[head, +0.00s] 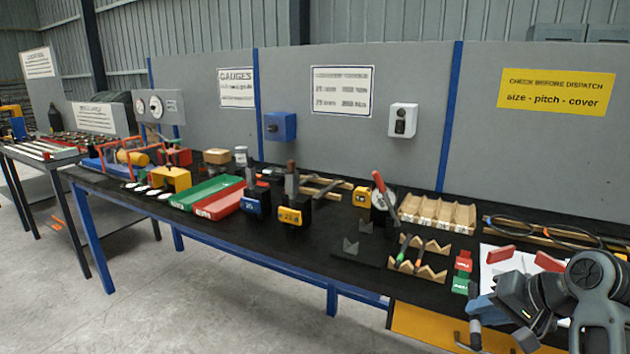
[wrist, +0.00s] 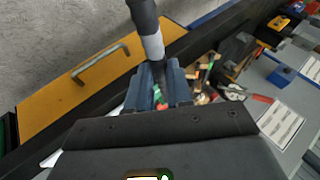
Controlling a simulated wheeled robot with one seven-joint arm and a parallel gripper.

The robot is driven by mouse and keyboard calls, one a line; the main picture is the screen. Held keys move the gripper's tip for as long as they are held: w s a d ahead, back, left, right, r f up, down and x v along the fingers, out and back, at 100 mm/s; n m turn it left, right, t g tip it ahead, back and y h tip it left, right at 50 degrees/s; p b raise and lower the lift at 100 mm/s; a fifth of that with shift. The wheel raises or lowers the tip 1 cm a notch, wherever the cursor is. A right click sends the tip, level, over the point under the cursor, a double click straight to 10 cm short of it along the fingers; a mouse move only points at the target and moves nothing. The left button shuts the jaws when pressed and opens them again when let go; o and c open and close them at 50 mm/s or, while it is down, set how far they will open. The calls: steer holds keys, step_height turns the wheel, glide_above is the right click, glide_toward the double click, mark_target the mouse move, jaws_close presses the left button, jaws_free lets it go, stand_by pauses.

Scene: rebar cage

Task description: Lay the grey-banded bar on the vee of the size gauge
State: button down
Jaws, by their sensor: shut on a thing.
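My gripper (wrist: 158,88) is shut on a dark bar with a pale grey band (wrist: 152,46). In the wrist view the bar runs from the top edge down between the blue-grey fingers. In the head view my gripper (head: 482,308) is at the lower right, over the bench's front edge, and the bar shows only in part below it. What looks like the size gauge, a dark base with grey vee pieces (head: 350,247), stands on the bench to the left of my gripper, well apart from it. Its vee looks empty.
A wooden vee rack (head: 432,273) holding banded bars stands between the gauge and my gripper. Red and green blocks (head: 463,262) are beside it. A slotted wooden tray (head: 437,213) lies behind. A yellow drawer front (head: 425,326) with a handle is below the bench edge.

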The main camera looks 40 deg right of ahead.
steer(key=w+a+f, duration=0.5)
steer(key=a+f, duration=0.1)
steer(key=a, duration=0.4)
steer(key=w+a+f+n+y, duration=0.1)
steer(key=w+a+f, duration=0.5)
steer(key=a, duration=0.5)
steer(key=w+a+f+n, duration=0.1)
steer(key=w+a+f, duration=0.4)
steer(key=a+f, duration=0.3)
steer(key=a, duration=0.3)
steer(key=shift+w+f, duration=0.25)
steer(key=shift+w, duration=0.05)
steer(key=shift+a, duration=0.1)
steer(key=shift+w+a+r, duration=0.1)
